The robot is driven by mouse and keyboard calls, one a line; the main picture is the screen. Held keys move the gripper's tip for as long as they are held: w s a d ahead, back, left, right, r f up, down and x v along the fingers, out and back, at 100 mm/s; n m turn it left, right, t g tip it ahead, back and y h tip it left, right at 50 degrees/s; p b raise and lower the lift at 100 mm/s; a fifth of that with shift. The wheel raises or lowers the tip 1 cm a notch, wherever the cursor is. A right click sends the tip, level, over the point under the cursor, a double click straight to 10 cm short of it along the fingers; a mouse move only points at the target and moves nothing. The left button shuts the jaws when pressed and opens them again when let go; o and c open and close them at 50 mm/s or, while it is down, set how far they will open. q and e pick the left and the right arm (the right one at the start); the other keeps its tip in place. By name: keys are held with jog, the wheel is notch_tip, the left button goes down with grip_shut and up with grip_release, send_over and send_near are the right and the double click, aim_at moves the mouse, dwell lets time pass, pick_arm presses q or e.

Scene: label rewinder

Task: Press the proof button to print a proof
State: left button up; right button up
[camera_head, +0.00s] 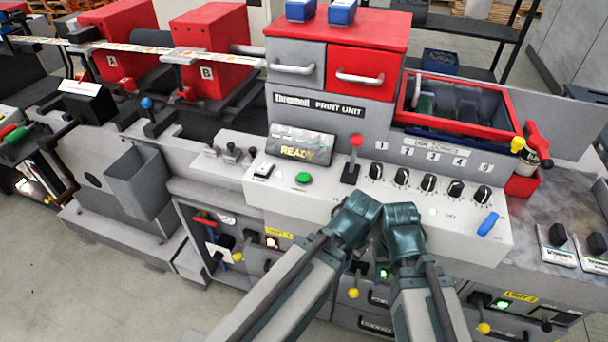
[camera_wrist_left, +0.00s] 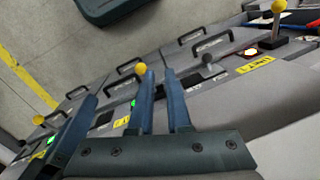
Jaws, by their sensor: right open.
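I cannot read which one is the proof button. The display (camera_head: 300,150) shows READY. My left gripper (camera_head: 355,215) and right gripper (camera_head: 402,214) are close together at the panel's front edge, right of the round green button, with fingertips hidden in the head view. The left wrist view shows two left fingers (camera_wrist_left: 159,75) apart with nothing between them. The right gripper is open.
A red-knobbed lever (camera_head: 355,158) stands between the green button and a row of black knobs (camera_head: 428,183). Yellow-knobbed levers (camera_head: 353,293) stick out below. A red-rimmed tray (camera_head: 465,130) is at right. Grey floor (camera_head: 90,300) is clear at lower left.

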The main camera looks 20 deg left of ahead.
pick_arm(q)
grip_shut()
dwell(1.0)
dwell(0.4)
